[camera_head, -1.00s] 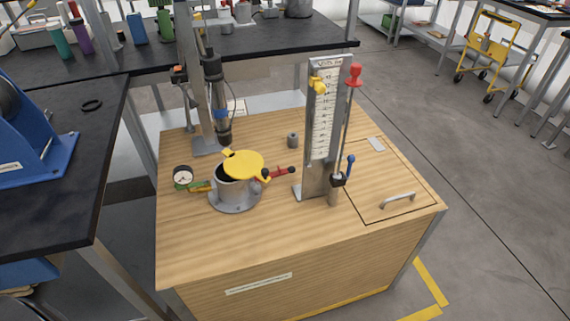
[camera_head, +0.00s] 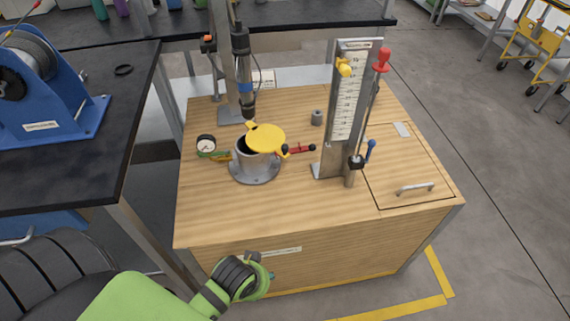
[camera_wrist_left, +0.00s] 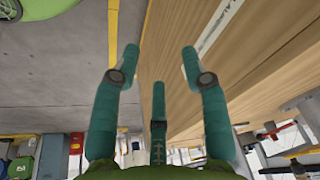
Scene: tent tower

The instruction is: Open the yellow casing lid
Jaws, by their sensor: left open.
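The yellow lid (camera_head: 266,138) sits over the grey metal casing (camera_head: 254,165) on the wooden cabinet top. The lid is offset or tilted to the right, and the dark inside of the casing shows at its left. A small yellow tab sticks out at the lid's back left. My left gripper (camera_head: 262,272) is low at the cabinet's front face, well below and in front of the casing. Its teal fingers are spread and empty in the left wrist view (camera_wrist_left: 160,55). My right gripper is not in view.
A gauge (camera_head: 206,144) and a red-handled valve (camera_head: 300,149) flank the casing. A vertical tool (camera_head: 241,65) stands behind it, and a scale column (camera_head: 346,100) stands to its right. The wooden cabinet's front top area (camera_head: 270,220) is clear. A black-topped bench (camera_head: 60,165) is at left.

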